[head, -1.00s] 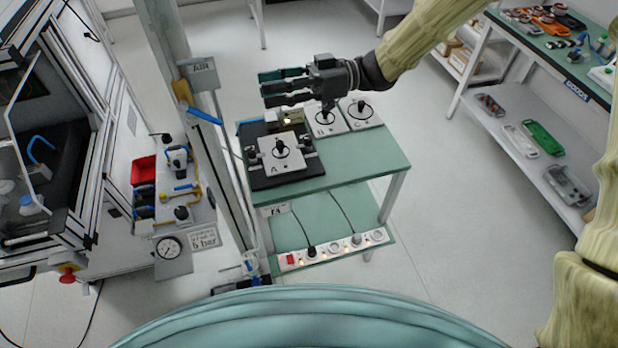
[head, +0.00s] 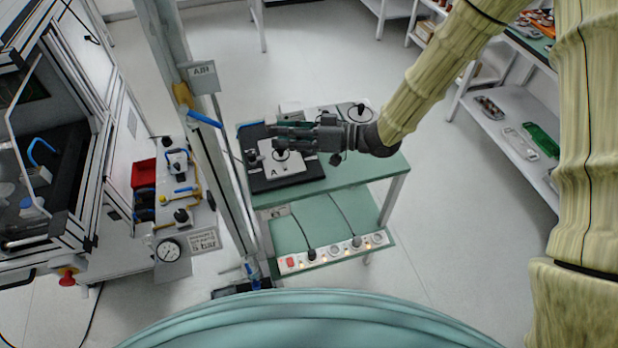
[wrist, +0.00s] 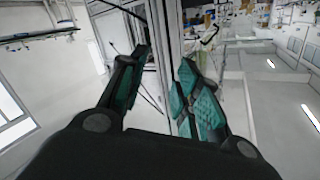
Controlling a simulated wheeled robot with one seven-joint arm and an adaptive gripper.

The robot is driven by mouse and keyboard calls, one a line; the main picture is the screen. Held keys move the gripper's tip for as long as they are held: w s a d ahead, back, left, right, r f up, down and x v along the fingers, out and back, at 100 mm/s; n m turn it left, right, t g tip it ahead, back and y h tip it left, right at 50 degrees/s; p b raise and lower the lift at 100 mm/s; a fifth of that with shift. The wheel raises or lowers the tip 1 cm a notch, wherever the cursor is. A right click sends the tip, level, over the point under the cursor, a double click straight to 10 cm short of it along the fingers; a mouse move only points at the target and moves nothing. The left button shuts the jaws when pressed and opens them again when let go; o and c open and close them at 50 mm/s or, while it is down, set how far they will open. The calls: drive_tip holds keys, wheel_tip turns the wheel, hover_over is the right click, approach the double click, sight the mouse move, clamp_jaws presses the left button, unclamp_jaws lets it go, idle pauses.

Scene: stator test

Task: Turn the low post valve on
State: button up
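The post (head: 215,150) stands upright left of the green table. It carries a valve with a yellow body (head: 182,94) and a blue lever (head: 205,119) slanting down to the right, beside the AIR sign (head: 203,78). Lower down, near the post's foot, is a small blue part (head: 251,271); I cannot tell its shape or lever position. My gripper (head: 273,137) is over the table, pointing left towards the post, apart from it. In the wrist view my gripper (wrist: 163,66) has its fingers spread and empty, with the post (wrist: 166,30) beyond them.
The green table (head: 350,180) holds plates with knobs, partly hidden by my gripper. A power strip (head: 332,253) lies on its lower shelf. A bench with a gauge (head: 168,251) and a machine stand left of the post. Floor right of the table is clear.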

drive_tip(key=s+d+f+m+t+h, duration=0.1)
drive_tip(key=d+f+m+h, duration=0.1)
drive_tip(key=f, duration=0.5)
drive_tip(key=s+d+f+m+t+h, duration=0.1)
drive_tip(key=d+f+m+t+h, duration=0.1)
drive_tip(key=f, duration=0.5)
drive_tip(key=shift+s+d+m+h, duration=0.3)
drive_tip(key=shift+d+m+h, duration=0.15)
drive_tip(key=shift+d, duration=0.2)
